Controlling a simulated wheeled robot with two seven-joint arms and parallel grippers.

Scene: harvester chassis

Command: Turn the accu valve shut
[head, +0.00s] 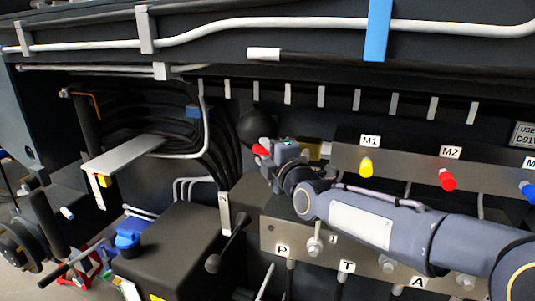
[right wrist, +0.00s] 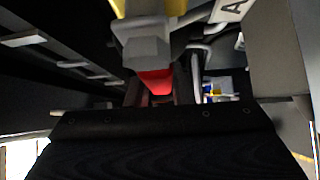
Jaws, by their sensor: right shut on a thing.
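The accu valve shows a red handle (head: 261,150) at the middle of the head view, in front of a dark round part. In the right wrist view the red handle (right wrist: 155,80) sits below a grey valve body (right wrist: 146,48) with a yellow part (right wrist: 150,7) above it. My right gripper (head: 270,151) reaches in from the right and is shut on the red handle. The fingers hide part of the handle, and its exact angle is hard to tell. My left gripper is not in view.
A metal manifold (head: 425,169) with yellow, red and blue knobs lies right of the valve, with a lower bar marked P, T and A (head: 282,245). A black lever (head: 227,243) stands below. A dark hose bundle (head: 150,115) runs left.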

